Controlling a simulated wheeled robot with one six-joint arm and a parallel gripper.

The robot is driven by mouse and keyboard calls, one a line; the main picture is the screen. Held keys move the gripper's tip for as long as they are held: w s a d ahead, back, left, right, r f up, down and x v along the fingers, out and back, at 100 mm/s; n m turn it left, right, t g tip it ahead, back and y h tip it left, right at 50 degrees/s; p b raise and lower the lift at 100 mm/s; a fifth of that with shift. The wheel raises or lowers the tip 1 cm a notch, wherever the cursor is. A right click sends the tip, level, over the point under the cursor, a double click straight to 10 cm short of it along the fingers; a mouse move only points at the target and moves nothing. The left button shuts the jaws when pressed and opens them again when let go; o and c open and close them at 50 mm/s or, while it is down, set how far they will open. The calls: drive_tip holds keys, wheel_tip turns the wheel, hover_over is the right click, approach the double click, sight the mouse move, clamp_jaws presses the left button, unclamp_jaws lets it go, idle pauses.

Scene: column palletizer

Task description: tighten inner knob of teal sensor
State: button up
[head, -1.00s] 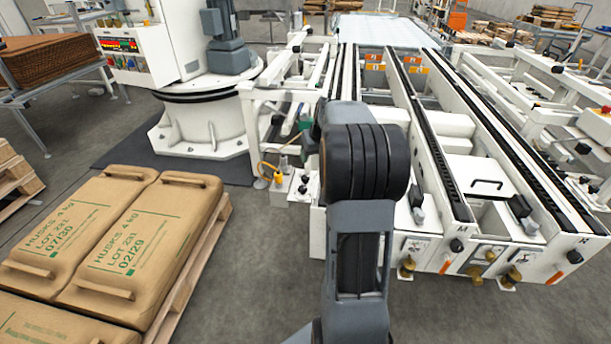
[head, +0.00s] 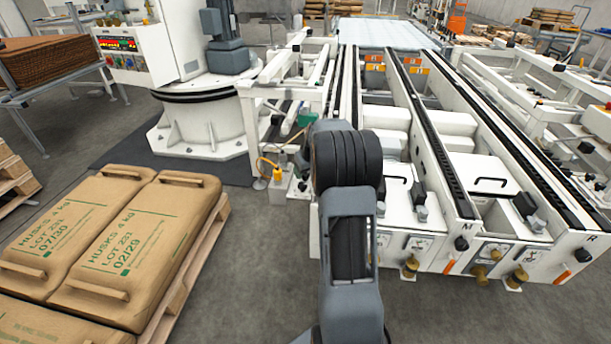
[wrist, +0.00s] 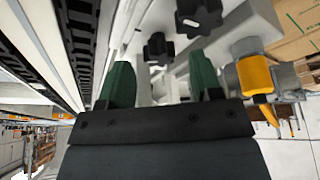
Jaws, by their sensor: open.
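My gripper (wrist: 160,64) shows in the wrist view with two dark green fingers spread apart and nothing between them. One black lobed knob (wrist: 158,48) lies beyond the gap between the fingertips. A second black knob (wrist: 199,16) is farther up and right, beyond the right finger. I cannot tell which knob is the inner one.
A yellow-and-grey fitting (wrist: 255,76) stands close to the right of the right finger. A white conveyor (head: 410,236) with black rails fills the right of the head view. Stacked brown bags (head: 125,235) lie on a pallet at left. Grey floor between them is clear.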

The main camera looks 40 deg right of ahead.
drive_tip(key=shift+x, duration=0.75)
drive_tip(key=shift+c, duration=0.4)
drive_tip(key=c, duration=0.9)
drive_tip(key=shift+o, duration=0.2)
drive_tip(key=shift+r+m+p, duration=0.25)
drive_tip(key=shift+m+p, duration=0.15)
drive_tip(key=shift+p, duration=0.1)
drive_tip(key=shift+a+m+h+p, duration=0.1)
drive_tip(key=shift+m+h+p, duration=0.4)
drive_tip(key=shift+m+p, duration=0.45)
drive_tip(key=shift+f+m+g+h+p, duration=0.2)
drive_tip(key=shift+m+p, duration=0.1)
drive_tip(key=shift+m, duration=0.25)
drive_tip(key=shift+f+m+g+h+p, duration=0.1)
drive_tip(key=shift+m+h+p, duration=0.15)
drive_tip(key=shift+m, duration=0.25)
